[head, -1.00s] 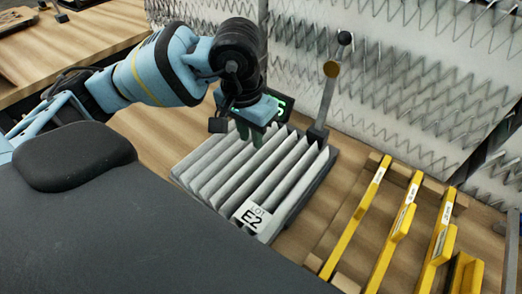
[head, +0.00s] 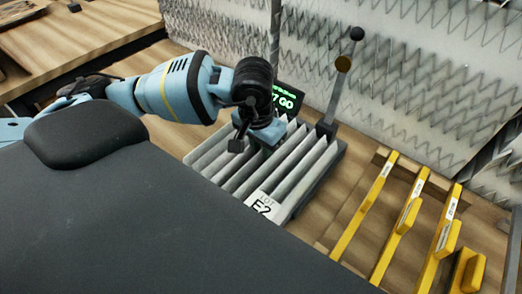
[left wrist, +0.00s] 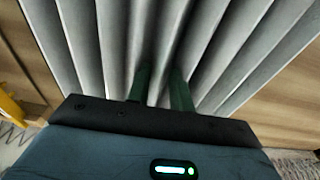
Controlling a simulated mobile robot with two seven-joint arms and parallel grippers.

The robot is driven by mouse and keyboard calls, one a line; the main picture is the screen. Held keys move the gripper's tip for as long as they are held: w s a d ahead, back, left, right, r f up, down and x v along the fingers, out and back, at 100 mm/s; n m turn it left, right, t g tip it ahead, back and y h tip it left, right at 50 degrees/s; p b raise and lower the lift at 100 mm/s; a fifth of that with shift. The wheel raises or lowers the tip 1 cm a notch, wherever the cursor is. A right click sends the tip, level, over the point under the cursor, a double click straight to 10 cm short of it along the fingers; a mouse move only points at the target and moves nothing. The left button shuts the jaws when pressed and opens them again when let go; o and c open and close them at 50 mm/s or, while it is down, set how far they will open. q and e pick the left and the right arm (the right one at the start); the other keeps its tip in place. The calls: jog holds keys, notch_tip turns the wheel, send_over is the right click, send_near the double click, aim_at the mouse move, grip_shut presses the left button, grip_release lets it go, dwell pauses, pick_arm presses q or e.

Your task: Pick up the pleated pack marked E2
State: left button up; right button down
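The pleated pack (head: 283,178) is a row of light grey folds on a dark base on the wooden bench. Its white label (head: 262,205) reads "LOT E2", the lower part cut off by the dark surface in front. My left gripper (head: 262,143) is down at the pack's folds; its fingertips are hidden in the head view. In the left wrist view, the two green fingers (left wrist: 161,82) reach in among the folds of the pack (left wrist: 82,45), with grey pleat between them. Whether they press on it cannot be told. My right gripper is not in view.
A small screen (head: 287,97) with green text, partly reading "GO", stands behind the pack. A lever with a dark knob (head: 357,33) rises at its back right corner. Yellow frames (head: 405,228) stand in a wooden rack to the right. A wire-patterned panel (head: 430,80) is behind.

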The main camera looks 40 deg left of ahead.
pick_arm(q)
jog(key=shift+f, duration=0.1)
jog(key=shift+c, duration=0.4)
grip_shut()
